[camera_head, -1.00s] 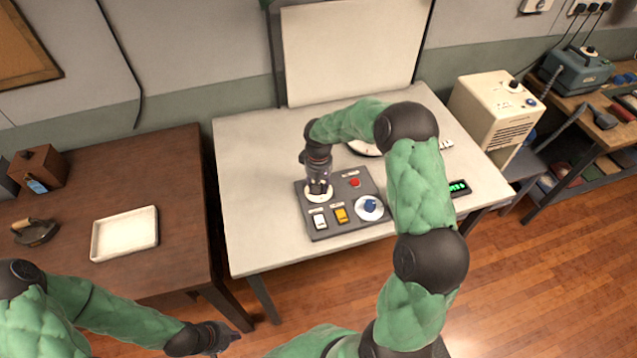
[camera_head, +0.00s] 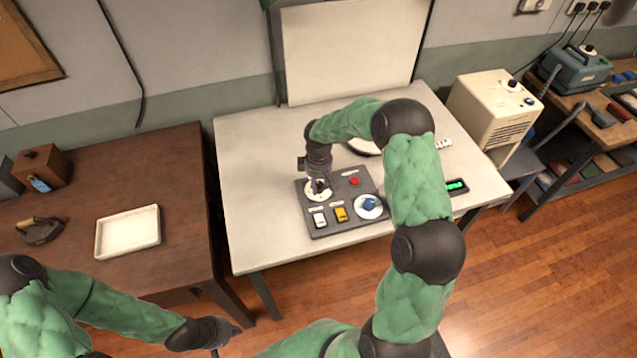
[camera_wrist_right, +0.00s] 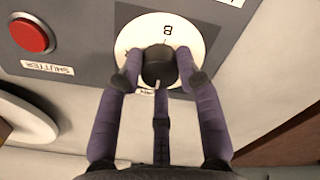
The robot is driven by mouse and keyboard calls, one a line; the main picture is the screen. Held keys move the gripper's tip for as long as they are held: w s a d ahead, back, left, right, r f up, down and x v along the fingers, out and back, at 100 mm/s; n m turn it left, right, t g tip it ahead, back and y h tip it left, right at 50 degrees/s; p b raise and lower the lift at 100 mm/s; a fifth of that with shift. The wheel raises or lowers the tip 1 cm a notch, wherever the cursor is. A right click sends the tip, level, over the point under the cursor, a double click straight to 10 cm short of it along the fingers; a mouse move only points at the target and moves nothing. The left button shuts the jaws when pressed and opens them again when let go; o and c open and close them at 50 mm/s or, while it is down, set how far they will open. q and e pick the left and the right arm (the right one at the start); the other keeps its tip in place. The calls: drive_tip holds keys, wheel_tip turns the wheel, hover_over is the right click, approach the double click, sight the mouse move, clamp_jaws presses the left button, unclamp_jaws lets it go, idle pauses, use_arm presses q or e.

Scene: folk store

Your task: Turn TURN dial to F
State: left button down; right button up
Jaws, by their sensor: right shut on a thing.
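The dial has a black knob (camera_wrist_right: 157,66) on a round white plate (camera_wrist_right: 203,40) with a letter B and other partly hidden marks. A pale pointer line on the knob faces the gripper side in the right wrist view. A label beside the plate is mostly hidden. In the head view the dial plate (camera_head: 312,195) is on the left of the grey control panel (camera_head: 345,222). My right gripper (camera_wrist_right: 160,77) is shut on the knob from above; it also shows in the head view (camera_head: 318,187). My left gripper (camera_head: 232,334) hangs low, away from the panel, its jaws unclear.
The panel also carries a red button (camera_head: 354,182), a blue knob (camera_head: 369,203), and white (camera_head: 319,220) and orange (camera_head: 341,214) switches. A green-lit display (camera_head: 456,186) lies to the right. A white tray (camera_head: 128,232) sits on the brown table.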

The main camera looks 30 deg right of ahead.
sight(319, 185)
idle(0.3)
drive_tip(key=o, duration=1.2)
drive_tip(key=shift+c, duration=0.2)
wheel_tip(319, 185, up, 12)
